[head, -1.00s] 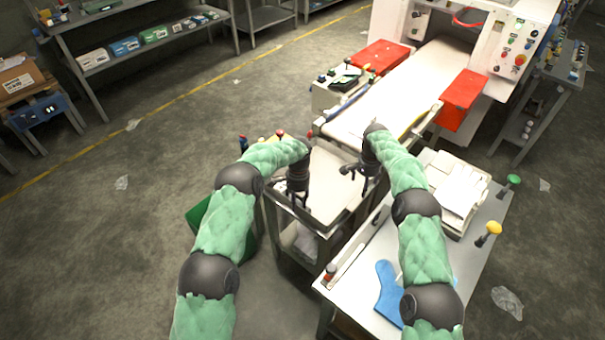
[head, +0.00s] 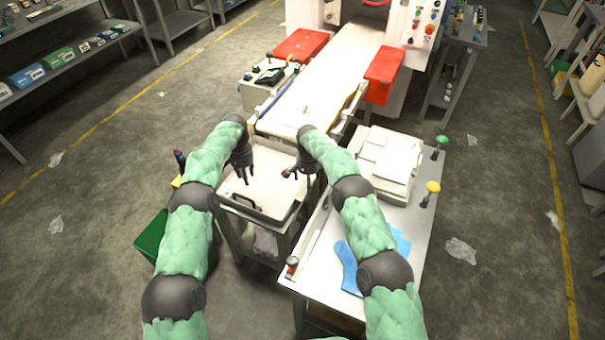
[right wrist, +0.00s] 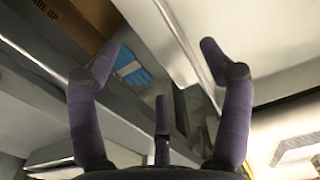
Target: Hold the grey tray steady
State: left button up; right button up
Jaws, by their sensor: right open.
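The pale grey tray (head: 270,184) sits on a small metal cart in the middle of the head view. It has a dark handle at its front left and a dark edge on the right. My left gripper (head: 240,178) hangs over the tray's left part, its dark fingers apart and empty. My right gripper (head: 294,174) is open at the tray's right side, fingers pointing left. In the right wrist view my right gripper (right wrist: 160,60) shows spread fingers with nothing between them. Contact with the tray cannot be told.
A white conveyor (head: 320,85) with red guards runs behind the cart. A green bin (head: 152,238) stands on the floor at left. Floor on both sides is mostly open.

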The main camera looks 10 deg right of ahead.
jog(key=shift+f, duration=2.65)
